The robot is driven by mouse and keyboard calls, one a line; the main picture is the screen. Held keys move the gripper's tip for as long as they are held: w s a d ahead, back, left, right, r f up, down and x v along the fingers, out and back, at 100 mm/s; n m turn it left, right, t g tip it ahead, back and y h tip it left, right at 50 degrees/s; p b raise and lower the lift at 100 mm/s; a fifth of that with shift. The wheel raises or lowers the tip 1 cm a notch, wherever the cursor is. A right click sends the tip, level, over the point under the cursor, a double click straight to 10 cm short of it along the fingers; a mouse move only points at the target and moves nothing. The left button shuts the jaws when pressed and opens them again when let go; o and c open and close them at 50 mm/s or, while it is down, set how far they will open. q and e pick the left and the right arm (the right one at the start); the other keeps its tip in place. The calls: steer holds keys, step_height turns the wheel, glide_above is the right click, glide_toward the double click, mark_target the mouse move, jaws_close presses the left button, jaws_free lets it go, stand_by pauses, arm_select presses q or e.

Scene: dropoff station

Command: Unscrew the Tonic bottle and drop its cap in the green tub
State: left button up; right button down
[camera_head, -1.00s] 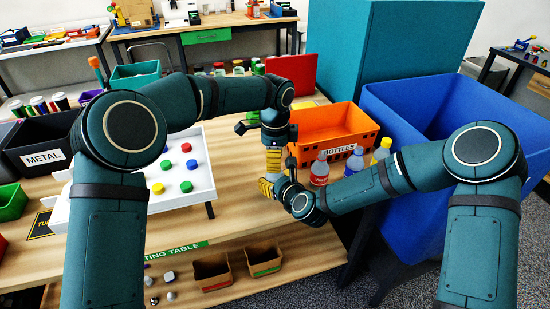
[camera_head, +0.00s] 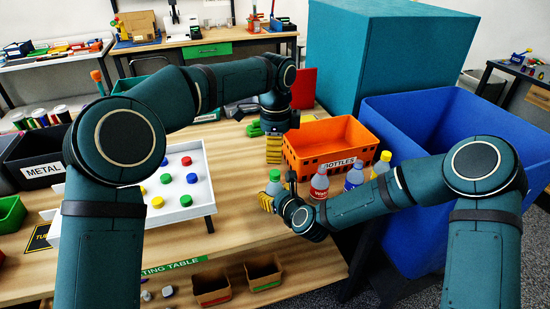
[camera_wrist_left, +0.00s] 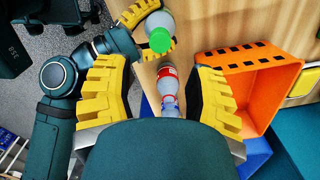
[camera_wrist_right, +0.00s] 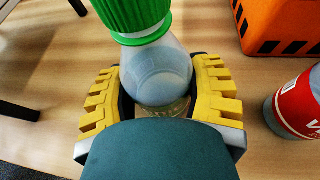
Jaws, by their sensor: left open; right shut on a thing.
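A clear bottle (camera_head: 275,188) with a green cap (camera_head: 275,174) stands upright at the table's front edge; its label is hidden. My right gripper (camera_head: 270,201) is shut around the bottle's body below the cap. The right wrist view shows the ribbed green cap (camera_wrist_right: 135,14) on the neck and the bottle (camera_wrist_right: 155,72) between the yellow fingers. My left gripper (camera_head: 273,150) is open and empty, pointing down behind the bottle. In the left wrist view the cap (camera_wrist_left: 160,40) lies ahead of its open fingers, apart from them. A green tub (camera_head: 11,214) is at the far left.
Red-labelled (camera_head: 319,185), blue-labelled (camera_head: 354,177) and yellow-capped (camera_head: 381,166) bottles stand right of my right gripper. An orange BOTTLES bin (camera_head: 304,153) is behind them. A white tray (camera_head: 180,214) with several coloured caps stands left. A large blue bin (camera_head: 415,150) is right.

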mark_target(275, 173)
arm_select(q)
steer(key=shift+f, duration=3.95)
steer(key=shift+c, duration=0.4)
jaws_close()
steer(key=shift+c, duration=0.2)
jaws_free()
steer(key=shift+r, duration=0.15)
